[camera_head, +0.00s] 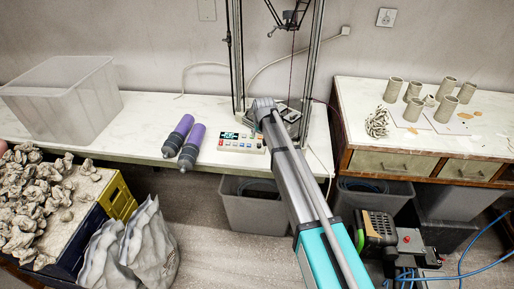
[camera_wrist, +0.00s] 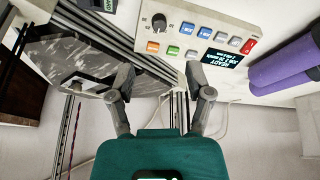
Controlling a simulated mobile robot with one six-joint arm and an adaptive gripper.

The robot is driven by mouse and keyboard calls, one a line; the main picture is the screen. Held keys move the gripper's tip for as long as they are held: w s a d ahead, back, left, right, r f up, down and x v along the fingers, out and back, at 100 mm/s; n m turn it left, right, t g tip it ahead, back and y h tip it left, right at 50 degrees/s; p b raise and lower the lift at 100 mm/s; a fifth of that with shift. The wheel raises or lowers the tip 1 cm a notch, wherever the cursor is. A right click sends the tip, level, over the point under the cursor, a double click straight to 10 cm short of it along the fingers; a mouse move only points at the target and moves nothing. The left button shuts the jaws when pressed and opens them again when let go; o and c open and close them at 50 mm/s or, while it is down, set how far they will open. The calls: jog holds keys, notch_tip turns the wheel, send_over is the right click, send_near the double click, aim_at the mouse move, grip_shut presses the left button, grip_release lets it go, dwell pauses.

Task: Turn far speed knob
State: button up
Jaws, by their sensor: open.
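A white control box (camera_head: 240,143) lies on the bench, with coloured buttons and a lit display. In the wrist view the box (camera_wrist: 215,22) fills the top, and its display text is upside down. A round black knob (camera_wrist: 159,21) is at the left end of its face there, with small markings around it. Only this one knob is clear to me. My gripper (camera_wrist: 159,73) is open and empty, its fingertips apart from the knob and below it in that view. In the head view my gripper (camera_head: 264,104) is above the bench, near the box's right end.
A tall printer frame (camera_head: 236,60) stands behind my gripper. Two purple cylinders (camera_head: 185,140) lie left of the box. A clear bin (camera_head: 65,98) is at the bench's left. Clay cups (camera_head: 413,108) stand on the right table. Part of a device with a green label (camera_wrist: 106,4) shows at top left.

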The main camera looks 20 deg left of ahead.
aim_at(259, 145)
jog(key=shift+b+x, duration=4.8)
jog(key=shift+x, duration=0.75)
